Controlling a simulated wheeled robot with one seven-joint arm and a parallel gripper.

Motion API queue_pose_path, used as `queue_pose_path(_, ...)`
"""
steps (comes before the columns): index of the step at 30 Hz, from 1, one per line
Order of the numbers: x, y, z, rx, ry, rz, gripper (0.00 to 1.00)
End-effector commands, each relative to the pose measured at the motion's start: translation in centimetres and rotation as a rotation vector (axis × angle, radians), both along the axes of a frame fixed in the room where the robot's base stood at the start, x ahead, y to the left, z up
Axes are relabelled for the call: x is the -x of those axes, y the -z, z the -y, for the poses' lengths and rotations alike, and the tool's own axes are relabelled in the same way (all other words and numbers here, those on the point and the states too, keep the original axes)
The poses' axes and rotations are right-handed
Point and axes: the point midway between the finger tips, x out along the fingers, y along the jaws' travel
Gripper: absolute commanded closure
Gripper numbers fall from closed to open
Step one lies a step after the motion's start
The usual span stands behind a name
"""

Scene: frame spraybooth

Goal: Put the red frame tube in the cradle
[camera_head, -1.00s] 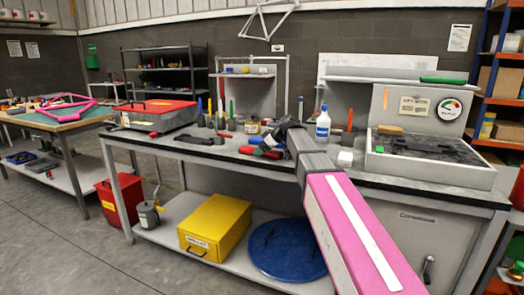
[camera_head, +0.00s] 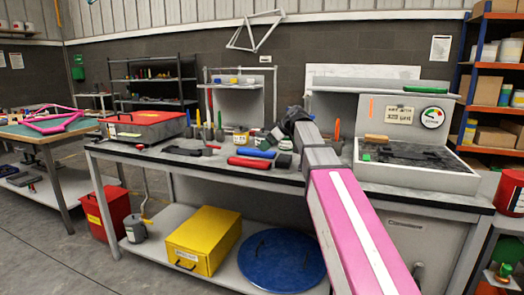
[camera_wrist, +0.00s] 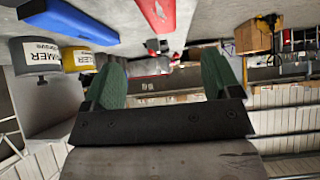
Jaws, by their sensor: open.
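The red frame tube (camera_head: 250,163) lies on the bench, just in front of a blue tube (camera_head: 257,153). In the wrist view the red tube (camera_wrist: 158,14) is at the top middle, beyond the fingertips, and the blue tube (camera_wrist: 68,20) is at upper left. My gripper (camera_head: 268,140) is above the bench near the two tubes. In the wrist view its green fingers (camera_wrist: 162,75) are apart with nothing between them. A low dark item (camera_head: 188,151) lies left of the tubes; I cannot tell whether it is the cradle.
A yellow tin (camera_head: 241,138) stands behind the tubes. A red-lidded case (camera_head: 146,124) is at the bench's left end. A grey tray (camera_head: 415,176) and gauge panel (camera_head: 403,118) are on the right. The bench front left of the tubes is mostly clear.

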Motion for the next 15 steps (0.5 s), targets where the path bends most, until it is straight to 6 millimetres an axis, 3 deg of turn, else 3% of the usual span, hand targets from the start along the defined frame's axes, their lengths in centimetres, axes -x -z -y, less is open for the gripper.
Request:
queue_pose_path(8,-0.9,1.2,-1.3,0.001,-0.001,-0.002,0.17)
queue_pose_path(15,-1.7,3.6,-3.5,0.002,-0.001,-0.001,0.17)
